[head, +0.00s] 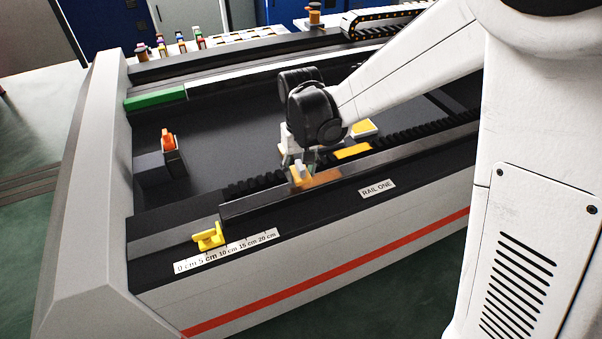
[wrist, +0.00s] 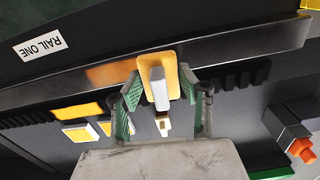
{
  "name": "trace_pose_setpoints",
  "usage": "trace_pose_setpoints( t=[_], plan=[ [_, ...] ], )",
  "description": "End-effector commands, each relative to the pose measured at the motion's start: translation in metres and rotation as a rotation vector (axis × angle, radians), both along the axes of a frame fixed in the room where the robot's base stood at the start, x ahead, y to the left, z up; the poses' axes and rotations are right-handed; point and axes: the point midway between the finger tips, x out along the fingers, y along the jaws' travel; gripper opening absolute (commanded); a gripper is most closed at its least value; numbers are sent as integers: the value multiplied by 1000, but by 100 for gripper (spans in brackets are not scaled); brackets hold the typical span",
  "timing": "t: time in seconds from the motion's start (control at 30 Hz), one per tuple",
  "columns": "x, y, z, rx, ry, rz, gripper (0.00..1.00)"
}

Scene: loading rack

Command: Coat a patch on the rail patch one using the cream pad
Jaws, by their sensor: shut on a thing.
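My gripper (wrist: 160,104) is shut on the white handle (wrist: 160,92) of a pad with a cream-orange plate (wrist: 145,68). In the head view the pad (head: 301,180) is at rail one, below my gripper (head: 298,160). The plate overlaps the metal rail (wrist: 225,47) in the wrist view; whether it touches is hard to tell. Rail one (head: 262,200) runs along the front, behind the RAIL ONE label (head: 377,189). An orange-tinted patch (head: 326,177) shows on the rail just right of the pad; it also shows in the wrist view (wrist: 112,74).
A yellow stop (head: 208,236) sits at the rail's left end, above a centimetre scale (head: 225,251). An orange slab (head: 352,151) and a yellow-topped tray (head: 364,128) lie behind the rail. A dark block with an orange piece (head: 168,140) stands left. The bed between is clear.

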Motion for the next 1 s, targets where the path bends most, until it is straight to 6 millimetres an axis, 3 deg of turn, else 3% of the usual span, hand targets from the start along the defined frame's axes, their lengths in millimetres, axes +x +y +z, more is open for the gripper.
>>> trace_pose_setpoints(
  t=[0.5, 1.0],
  plan=[
    [1, -3, 44, 0, 0, -5, 6],
    [1, -3, 45, 0, 0, -5, 6]
  ],
)
